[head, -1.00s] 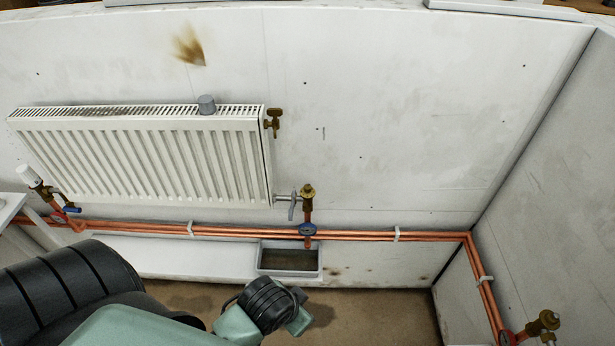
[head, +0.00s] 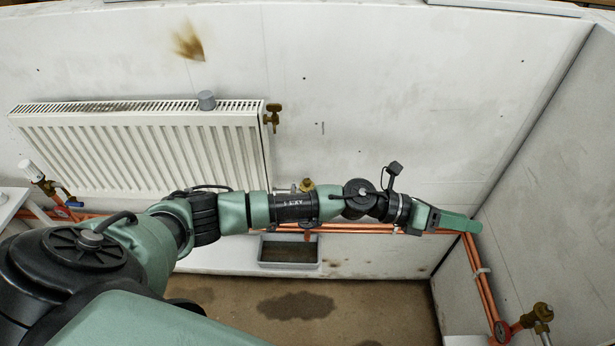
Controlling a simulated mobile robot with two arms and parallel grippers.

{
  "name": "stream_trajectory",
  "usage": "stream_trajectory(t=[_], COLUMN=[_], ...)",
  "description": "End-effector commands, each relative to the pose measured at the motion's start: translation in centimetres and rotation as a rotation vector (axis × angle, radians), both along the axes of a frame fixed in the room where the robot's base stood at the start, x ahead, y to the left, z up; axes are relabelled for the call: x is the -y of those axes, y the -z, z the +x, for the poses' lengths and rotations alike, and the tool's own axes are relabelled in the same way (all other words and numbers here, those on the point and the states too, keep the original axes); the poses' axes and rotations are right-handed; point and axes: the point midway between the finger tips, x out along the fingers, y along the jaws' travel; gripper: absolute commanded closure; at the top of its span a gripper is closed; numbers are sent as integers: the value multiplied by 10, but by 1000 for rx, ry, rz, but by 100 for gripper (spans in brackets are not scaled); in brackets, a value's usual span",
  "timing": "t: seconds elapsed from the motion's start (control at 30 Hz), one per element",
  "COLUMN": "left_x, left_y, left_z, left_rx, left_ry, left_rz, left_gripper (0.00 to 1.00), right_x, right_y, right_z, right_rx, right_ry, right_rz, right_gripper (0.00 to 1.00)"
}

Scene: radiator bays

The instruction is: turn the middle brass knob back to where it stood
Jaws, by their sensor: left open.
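The middle brass knob (head: 307,185) tops the valve by the radiator's lower right corner. Only its top shows, because my left arm crosses in front of the rest. My left gripper (head: 462,222) is open, well to the right of that knob and apart from it. It points right, towards the wall corner, and nothing shows in it. Another brass knob (head: 542,313) sits on the pipe at the lower right. My right gripper is not in view.
A white radiator (head: 130,150) with a small brass valve (head: 273,117) at its upper right hangs on the wall. Copper pipes (head: 478,285) turn the corner. A grey tray (head: 290,265) lies below the knob. A white-capped valve (head: 30,172) is at the left.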

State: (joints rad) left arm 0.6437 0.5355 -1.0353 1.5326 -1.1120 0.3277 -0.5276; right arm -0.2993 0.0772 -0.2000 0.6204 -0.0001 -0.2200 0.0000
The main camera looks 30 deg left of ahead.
Motion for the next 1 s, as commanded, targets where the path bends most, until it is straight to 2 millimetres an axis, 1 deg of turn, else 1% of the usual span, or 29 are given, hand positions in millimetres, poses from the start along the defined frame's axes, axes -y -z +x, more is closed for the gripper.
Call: stream_trajectory(t=[0.03,0.07,0.1,0.13,0.17,0.2,0.27,0.3,0.4,0.5,0.6,0.67,0.77,1.0], left_x=[-23,-41,-70,-97,-128,-171,-231,-268,-341,-385,-405,-408,-408,-407], left_y=[22,38,57,69,80,90,95,93,83,71,67,69,80,120], left_z=[11,14,19,25,29,35,41,44,44,40,38,37,36,37], left_rx=[69,98,125,134,135,125,88,57,-27,-92,-128,-136,-137,-136], left_ry=[91,152,228,279,328,387,451,482,535,563,574,579,581,578], left_rz=[188,303,457,574,690,834,1009,1106,1280,1378,1419,1427,1426,1423], left_gripper=[58,58,58,58,58,58,58,58,58,58,58,58,58,58], right_x=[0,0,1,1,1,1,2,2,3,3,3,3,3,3], right_y=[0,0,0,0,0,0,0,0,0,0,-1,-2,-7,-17], right_z=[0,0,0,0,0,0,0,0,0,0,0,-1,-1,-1], right_rx=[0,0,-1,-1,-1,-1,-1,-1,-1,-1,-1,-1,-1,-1], right_ry=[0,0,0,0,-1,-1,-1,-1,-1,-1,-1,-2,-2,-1], right_rz=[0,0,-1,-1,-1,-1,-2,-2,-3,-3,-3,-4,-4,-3], right_gripper=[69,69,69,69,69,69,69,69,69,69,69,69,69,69])
